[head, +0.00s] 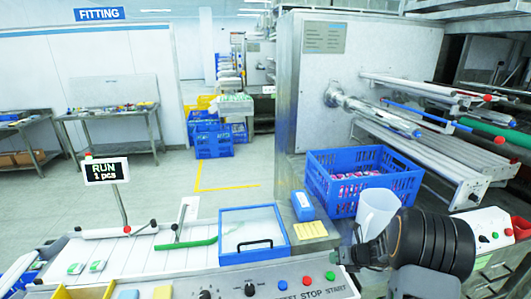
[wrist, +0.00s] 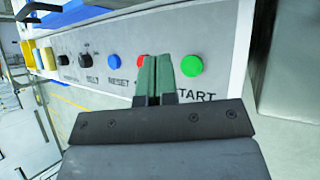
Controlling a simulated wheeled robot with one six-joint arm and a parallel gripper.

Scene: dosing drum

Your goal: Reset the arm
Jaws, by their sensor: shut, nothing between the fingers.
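My gripper (head: 345,257) reaches in from the right over the control panel (head: 300,289) in the head view. In the wrist view its two green-padded fingers (wrist: 154,60) are together, with nothing between them. The fingers point at the panel and cover part of the red STOP button (wrist: 141,61). The green START button (wrist: 192,66) shows just right of them, the blue RESET button (wrist: 113,60) to their left. Whether the fingertips touch the panel I cannot tell. The display (head: 106,171) reads RUN, 1 pcs.
Behind the panel lies a clear-lidded blue frame (head: 252,210) with a black handle. Small packs (head: 97,266) lie on the white belt at left. Black knobs (head: 250,289) sit left of the buttons.

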